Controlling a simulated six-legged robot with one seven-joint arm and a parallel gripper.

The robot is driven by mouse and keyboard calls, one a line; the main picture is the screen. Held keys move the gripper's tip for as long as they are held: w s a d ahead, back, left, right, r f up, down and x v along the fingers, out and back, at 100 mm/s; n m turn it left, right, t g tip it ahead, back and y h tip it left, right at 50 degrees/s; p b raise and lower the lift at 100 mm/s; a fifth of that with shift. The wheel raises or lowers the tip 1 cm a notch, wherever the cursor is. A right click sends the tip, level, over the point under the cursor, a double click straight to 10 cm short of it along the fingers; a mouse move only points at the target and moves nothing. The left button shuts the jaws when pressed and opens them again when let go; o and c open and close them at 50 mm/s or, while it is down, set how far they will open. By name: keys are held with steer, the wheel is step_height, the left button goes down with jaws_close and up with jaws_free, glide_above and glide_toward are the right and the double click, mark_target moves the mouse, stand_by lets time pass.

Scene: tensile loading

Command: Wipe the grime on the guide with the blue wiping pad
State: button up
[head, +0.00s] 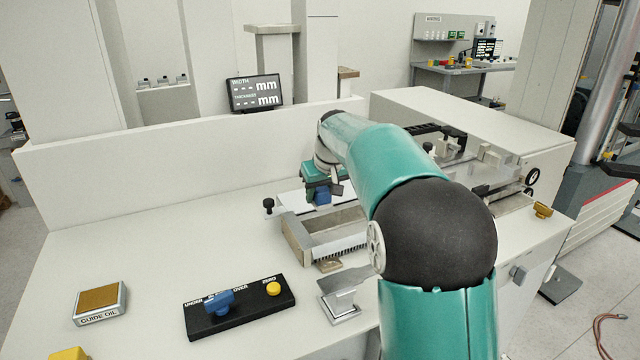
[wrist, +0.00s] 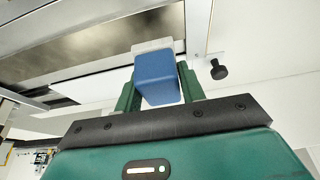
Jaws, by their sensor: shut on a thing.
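The blue wiping pad (head: 322,198) is held in my gripper (head: 321,192). In the wrist view the pad (wrist: 158,83) is a blue block with a pale end, between my gripper's two green fingers (wrist: 157,88). The metal guide (head: 290,229) is on the bench; my gripper is over its far side. In the wrist view the guide's metal surface (wrist: 95,48) lies beyond and left of the pad, with dull brownish shading. I cannot tell whether that shading is grime, or whether the pad touches the guide. My arm hides the guide's right part in the head view.
A black control panel (head: 240,310) with a blue knob and yellow button, a guide oil box (head: 100,302) and a small metal stand (head: 340,308) are nearer. A black knob (head: 268,205) stands left of the guide. A low wall (head: 150,160) backs the bench. The bench's left is mostly clear.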

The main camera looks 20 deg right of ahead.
steer(key=shift+r, duration=1.05)
steer(key=shift+s, duration=0.1)
